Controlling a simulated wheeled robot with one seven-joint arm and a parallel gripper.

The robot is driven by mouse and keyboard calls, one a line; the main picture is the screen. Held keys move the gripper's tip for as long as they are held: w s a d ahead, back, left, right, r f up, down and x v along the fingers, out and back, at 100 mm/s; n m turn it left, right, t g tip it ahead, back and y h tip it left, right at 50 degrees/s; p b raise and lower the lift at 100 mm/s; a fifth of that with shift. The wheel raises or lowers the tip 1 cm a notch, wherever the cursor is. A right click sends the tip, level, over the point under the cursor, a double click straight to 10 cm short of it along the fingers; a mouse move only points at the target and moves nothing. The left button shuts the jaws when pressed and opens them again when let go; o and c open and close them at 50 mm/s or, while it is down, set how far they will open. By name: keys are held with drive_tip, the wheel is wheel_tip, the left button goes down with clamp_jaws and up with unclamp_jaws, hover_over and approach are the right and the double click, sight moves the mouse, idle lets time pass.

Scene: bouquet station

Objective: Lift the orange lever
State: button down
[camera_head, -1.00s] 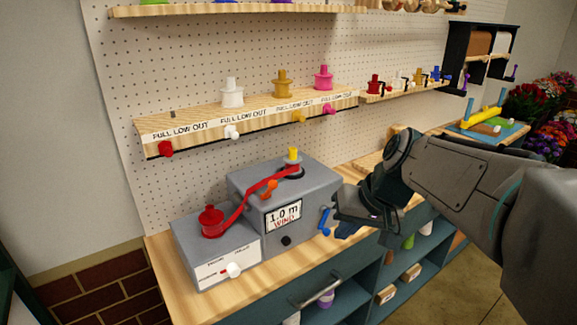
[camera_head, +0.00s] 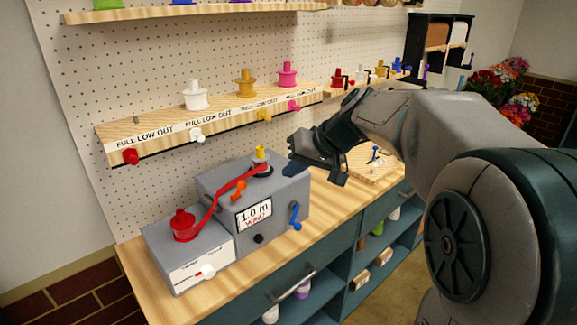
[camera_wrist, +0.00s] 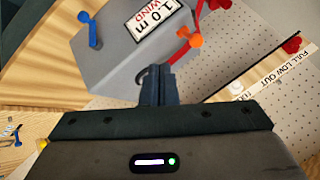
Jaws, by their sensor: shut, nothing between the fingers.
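The orange lever (camera_head: 239,186) sits on the grey winding machine (camera_head: 290,205), beside the red ribbon and above the "1.0 m WIND" display (camera_head: 254,214). In the wrist view the orange lever (camera_wrist: 187,43) shows at upper right, past the fingertips and to their right. My gripper (camera_head: 296,167) is shut and empty, above the right end of the machine and apart from the lever. In the wrist view the closed fingers (camera_wrist: 157,82) point toward the machine. A blue lever (camera_head: 295,216) is on the machine's front right, and also shows in the wrist view (camera_wrist: 89,30).
A red spool (camera_head: 184,225) stands on a lower grey box at left, its red ribbon (camera_head: 215,198) running to the machine. A yellow spool (camera_head: 260,155) tops the machine. A shelf (camera_head: 220,115) with several knobs and spools hangs behind. Bare counter (camera_head: 145,285) lies in front.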

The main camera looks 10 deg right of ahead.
sight(239, 188)
drive_tip(key=w+a+f+p, duration=0.3)
drive_tip(key=a+f, duration=0.1)
drive_tip(key=a, duration=0.3)
drive_tip(key=shift+a+f, duration=0.35)
drive_tip(key=shift+w+r, duration=0.1)
drive_tip(key=shift+w, duration=0.05)
